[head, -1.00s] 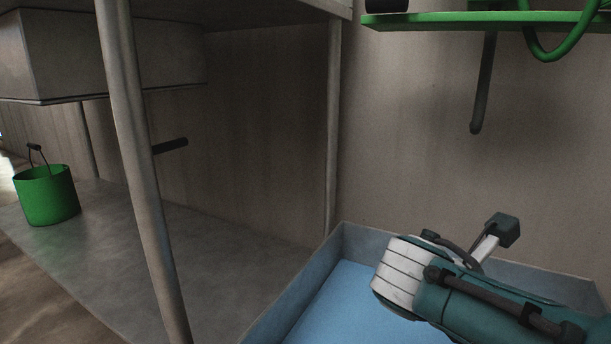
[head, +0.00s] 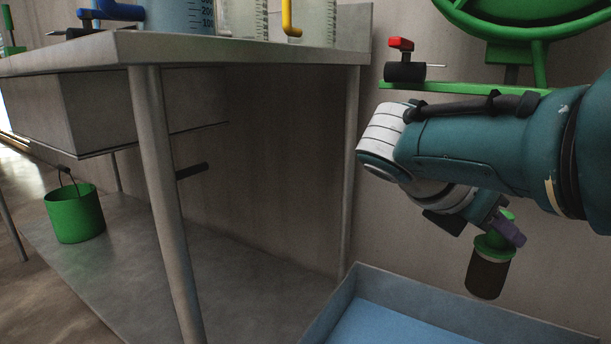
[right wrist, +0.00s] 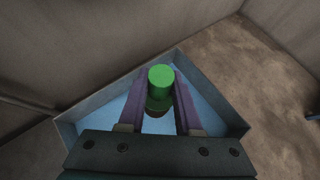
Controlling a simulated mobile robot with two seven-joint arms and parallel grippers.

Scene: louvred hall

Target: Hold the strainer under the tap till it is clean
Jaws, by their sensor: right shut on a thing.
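My right gripper (head: 507,226) is shut on the strainer (head: 487,276), a dark brown cylinder with a green top and handle. The strainer hangs roughly upright, slightly tilted, above the grey-walled basin (head: 346,293) with a blue floor. In the right wrist view, the purple fingers lie on both sides of the strainer's green handle (right wrist: 161,79), over the basin. The dark mesh is too dim to tell how clean it is. I see no running water and cannot surely pick out the task's tap. My left gripper is not in view.
A green shelf (head: 450,87) carries a black fitting with a red handle (head: 401,57). A green wheel-like reel (head: 530,15) is above it. A metal table (head: 250,45) bears containers with blue and yellow taps. A green bucket (head: 75,215) stands on the lower shelf, left.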

